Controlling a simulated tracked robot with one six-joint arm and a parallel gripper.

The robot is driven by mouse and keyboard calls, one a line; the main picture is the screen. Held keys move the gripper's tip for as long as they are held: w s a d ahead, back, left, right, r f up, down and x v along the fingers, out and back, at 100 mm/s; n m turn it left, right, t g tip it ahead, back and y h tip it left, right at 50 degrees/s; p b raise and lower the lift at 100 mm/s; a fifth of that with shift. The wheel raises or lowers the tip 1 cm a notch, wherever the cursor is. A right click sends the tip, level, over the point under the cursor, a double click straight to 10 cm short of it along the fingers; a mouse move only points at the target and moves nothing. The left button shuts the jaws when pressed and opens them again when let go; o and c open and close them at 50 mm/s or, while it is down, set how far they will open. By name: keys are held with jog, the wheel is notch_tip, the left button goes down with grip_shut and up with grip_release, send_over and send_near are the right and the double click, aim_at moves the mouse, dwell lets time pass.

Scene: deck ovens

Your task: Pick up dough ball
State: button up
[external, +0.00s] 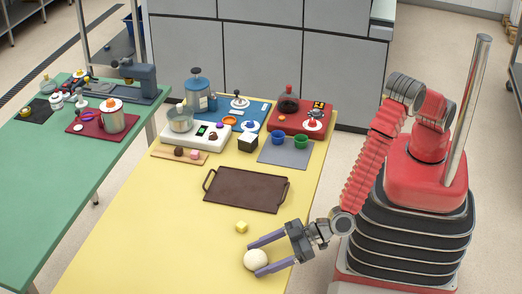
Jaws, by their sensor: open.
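A cream-white dough ball (255,260) sits on the yellow table near its front right edge. My gripper (256,258) is open, with its two purple-grey fingers pointing left. The dough ball is at the fingertips, between or just under them. The near finger overlaps the ball's right side in the picture. I cannot tell whether either finger touches it.
A dark brown tray (246,190) with handles lies farther back. Behind it are a grey mat (286,156) with cups and a red board (294,122). The table's front left is clear.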

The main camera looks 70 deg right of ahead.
aim_at(262, 250)
jog(key=c, duration=1.1)
notch_tip(262, 250, up, 10)
jog(key=shift+r, duration=0.1)
dwell(0.7)
